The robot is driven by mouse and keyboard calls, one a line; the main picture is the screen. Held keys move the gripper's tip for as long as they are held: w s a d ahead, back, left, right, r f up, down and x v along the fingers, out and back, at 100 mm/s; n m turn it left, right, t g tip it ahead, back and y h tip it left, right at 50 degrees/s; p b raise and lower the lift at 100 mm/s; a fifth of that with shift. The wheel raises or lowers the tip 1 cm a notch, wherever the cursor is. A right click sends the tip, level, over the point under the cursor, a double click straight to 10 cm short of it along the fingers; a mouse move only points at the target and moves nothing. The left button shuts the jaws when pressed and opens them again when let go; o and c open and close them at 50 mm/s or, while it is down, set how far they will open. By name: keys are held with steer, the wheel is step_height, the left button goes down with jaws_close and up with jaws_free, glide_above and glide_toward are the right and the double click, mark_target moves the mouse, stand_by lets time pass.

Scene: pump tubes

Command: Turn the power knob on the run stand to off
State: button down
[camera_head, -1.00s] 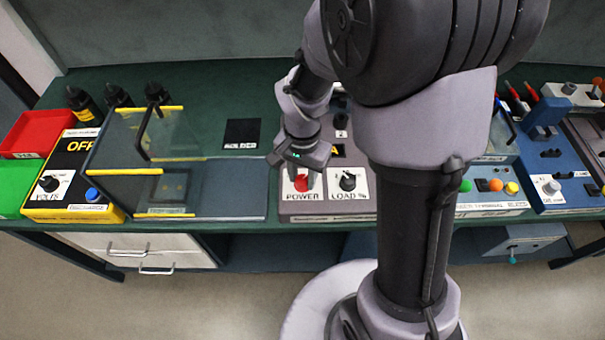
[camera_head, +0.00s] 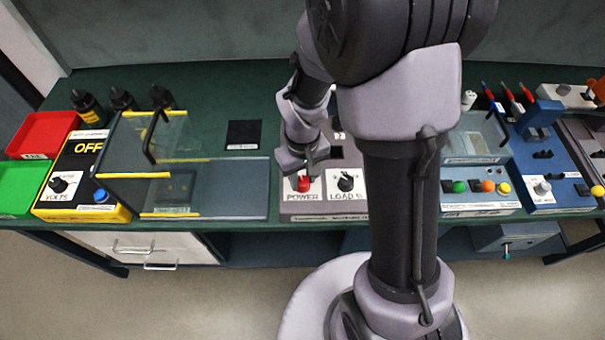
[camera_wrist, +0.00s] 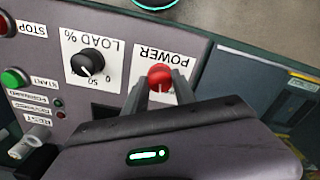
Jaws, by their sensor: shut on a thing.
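The red power knob (camera_head: 304,184) sits on a white label marked POWER at the left front of the grey run stand (camera_head: 325,208). In the wrist view the red power knob (camera_wrist: 160,77) shows between the fingertips of my gripper (camera_wrist: 161,92). My gripper (camera_head: 303,174) reaches down from above and is shut on the knob. The knob's pointer direction is hard to tell because the fingers cover its sides.
The black LOAD % knob (camera_head: 345,183) is close on the right of the power knob. A clear guard box with yellow edges (camera_head: 125,175) stands to the left. A green START button (camera_wrist: 14,78) and a red STOP button (camera_wrist: 6,25) are on the same panel.

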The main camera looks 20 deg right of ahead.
mark_target(302, 181)
steer(key=n+p, duration=0.1)
steer(key=n, duration=0.4)
steer(key=shift+n+p, duration=0.3)
steer(key=shift+p, duration=0.1)
stand_by(0.4)
steer(key=c, duration=1)
jaws_free()
step_height(302, 181, up, 18)
steer(key=p, duration=0.6)
steer(key=shift+f+p, duration=0.25)
steer(key=shift+p, duration=0.15)
